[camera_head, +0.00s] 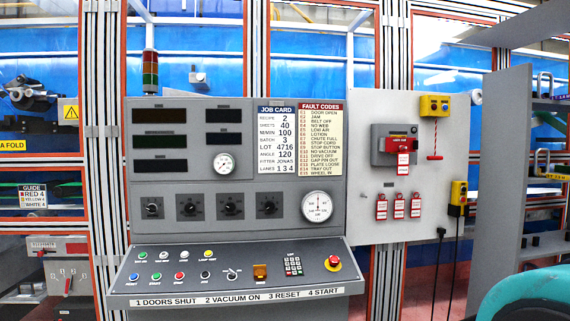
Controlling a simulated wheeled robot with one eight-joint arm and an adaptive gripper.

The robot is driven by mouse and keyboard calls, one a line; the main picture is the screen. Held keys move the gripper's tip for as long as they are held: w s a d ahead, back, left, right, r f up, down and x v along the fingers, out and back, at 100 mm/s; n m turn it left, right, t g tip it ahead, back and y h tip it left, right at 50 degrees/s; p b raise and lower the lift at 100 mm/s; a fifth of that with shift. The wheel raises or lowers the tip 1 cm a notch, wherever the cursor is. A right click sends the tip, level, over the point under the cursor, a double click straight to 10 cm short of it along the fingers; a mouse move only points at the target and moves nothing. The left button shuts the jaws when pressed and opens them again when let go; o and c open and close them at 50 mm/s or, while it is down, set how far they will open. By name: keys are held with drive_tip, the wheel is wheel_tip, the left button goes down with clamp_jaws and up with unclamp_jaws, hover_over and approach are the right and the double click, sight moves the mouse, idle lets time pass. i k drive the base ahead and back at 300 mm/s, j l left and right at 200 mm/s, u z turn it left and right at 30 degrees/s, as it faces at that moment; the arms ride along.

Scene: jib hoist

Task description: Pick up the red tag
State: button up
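Three small red tags with white labels hang in a row on the grey side panel (362,150): a left one (381,207), a middle one (398,206) and a right one (415,205). Another red-and-white tag (403,165) hangs just below the red switch (401,144) on a grey box above them. The frame does not show which one is meant. My gripper is not in view.
A control console (235,270) with buttons and a red emergency stop (333,263) juts out left of the tags. Yellow boxes (434,106) with a red pull handle and a black cable hang at right. Grey shelving (499,160) stands at far right.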

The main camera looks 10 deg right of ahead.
sight(403, 163)
drive_tip(key=i+l+z, duration=0.2)
drive_tip(key=i+z, duration=0.15)
drive_tip(key=i+l+z, duration=0.1)
drive_tip(key=i+z, duration=0.2)
drive_tip(key=i, duration=0.2)
drive_tip(key=i+z, duration=0.35)
drive_tip(key=i+j, duration=0.05)
drive_tip(key=i, duration=0.05)
